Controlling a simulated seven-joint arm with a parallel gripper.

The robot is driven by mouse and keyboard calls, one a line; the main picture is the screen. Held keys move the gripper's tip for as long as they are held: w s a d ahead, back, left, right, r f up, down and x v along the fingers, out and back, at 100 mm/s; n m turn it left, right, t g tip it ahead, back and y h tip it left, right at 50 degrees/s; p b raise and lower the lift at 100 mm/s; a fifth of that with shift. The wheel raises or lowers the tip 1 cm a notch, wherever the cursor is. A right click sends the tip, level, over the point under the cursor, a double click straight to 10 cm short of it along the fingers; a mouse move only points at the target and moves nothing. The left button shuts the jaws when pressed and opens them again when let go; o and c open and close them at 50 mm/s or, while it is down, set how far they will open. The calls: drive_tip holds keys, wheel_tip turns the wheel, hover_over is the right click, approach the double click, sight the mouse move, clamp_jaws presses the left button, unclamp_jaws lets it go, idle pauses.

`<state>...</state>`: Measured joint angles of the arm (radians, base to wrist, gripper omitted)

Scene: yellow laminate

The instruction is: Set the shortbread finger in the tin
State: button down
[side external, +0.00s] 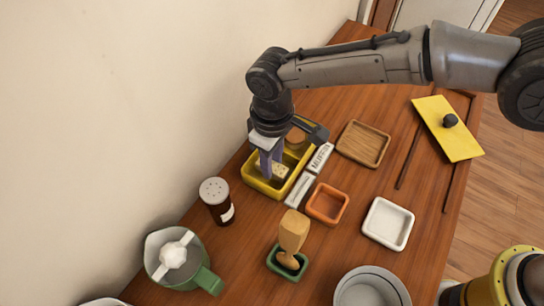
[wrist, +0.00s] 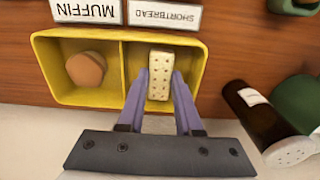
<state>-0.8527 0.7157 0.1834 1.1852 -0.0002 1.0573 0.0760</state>
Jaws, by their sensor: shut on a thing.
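The shortbread finger (wrist: 160,76) is a pale, dotted bar. My gripper (wrist: 161,82) is shut on it, with a purple finger on each side. The yellow tin (wrist: 65,103) has two compartments split by a divider; a round brown muffin (wrist: 86,69) lies in the left one in the wrist view. The shortbread is in or just over the other compartment, beside the SHORTBREAD label; whether it touches the floor I cannot tell. In the side view my gripper (side external: 270,167) points down into the tin (side external: 268,190), partly hiding the shortbread (side external: 280,171).
The MUFFIN label (side external: 320,158) and SHORTBREAD label (side external: 299,190) stand along the tin. A dark shaker (side external: 217,201) is close by. Around are a wooden tray (side external: 363,143), an orange dish (side external: 327,203), a white dish (side external: 388,223), a green pitcher (side external: 205,280) and a yellow lid (side external: 435,118).

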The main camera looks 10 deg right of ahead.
drive_tip(key=shift+f, duration=0.6)
drive_tip(key=c, duration=1.3)
unclamp_jaws()
drive_tip(key=shift+o, duration=0.2)
drive_tip(key=o, duration=0.3)
drive_tip(key=shift+o, duration=0.4)
drive_tip(key=o, duration=0.5)
drive_tip(key=shift+c, duration=0.6)
